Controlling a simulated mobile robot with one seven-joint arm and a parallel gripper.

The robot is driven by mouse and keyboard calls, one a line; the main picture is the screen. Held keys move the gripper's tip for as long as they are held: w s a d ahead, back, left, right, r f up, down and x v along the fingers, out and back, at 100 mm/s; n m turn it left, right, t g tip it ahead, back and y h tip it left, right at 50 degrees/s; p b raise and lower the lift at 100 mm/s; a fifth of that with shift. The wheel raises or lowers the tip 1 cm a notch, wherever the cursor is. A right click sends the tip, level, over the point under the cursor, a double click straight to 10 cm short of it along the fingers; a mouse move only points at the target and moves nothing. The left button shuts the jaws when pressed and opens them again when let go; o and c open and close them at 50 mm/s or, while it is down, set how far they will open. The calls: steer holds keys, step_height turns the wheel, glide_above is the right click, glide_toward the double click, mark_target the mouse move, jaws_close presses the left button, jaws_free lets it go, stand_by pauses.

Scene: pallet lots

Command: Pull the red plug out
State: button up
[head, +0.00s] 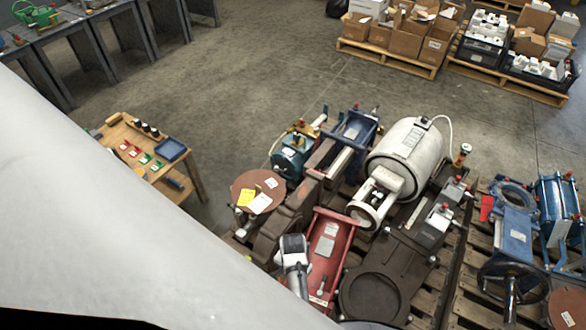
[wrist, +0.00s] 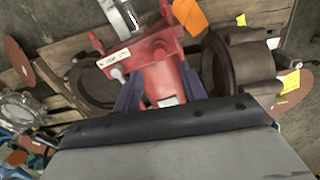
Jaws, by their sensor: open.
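In the wrist view my gripper (wrist: 160,72) is open, with one dark blue-grey finger on each side of a red valve-like body (wrist: 160,50). The red body carries a white label and a pale round knob. I cannot tell whether the fingers touch it. No separate red plug stands out clearly in the wrist view. In the head view a red frame-shaped part (head: 327,247) lies among machine parts, and small red caps show on other parts. I cannot tell which red piece is the plug.
Heavy parts crowd the pallets: a white motor (head: 405,150), a brown flanged valve (head: 375,298) and a blue valve (head: 515,230). A small wooden table (head: 185,192) stands at left. Boxes (head: 405,40) stand on pallets behind. The concrete floor (head: 260,80) between is clear.

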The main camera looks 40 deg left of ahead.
step_height(320, 180, down, 7)
steer(key=b, duration=0.4)
steer(key=shift+f, duration=0.1)
stand_by(1.3)
jaws_close()
stand_by(0.4)
steer(key=shift+p, duration=0.4)
steer(key=shift+r+p, duration=2.9)
steer(key=shift+r, duration=0.15)
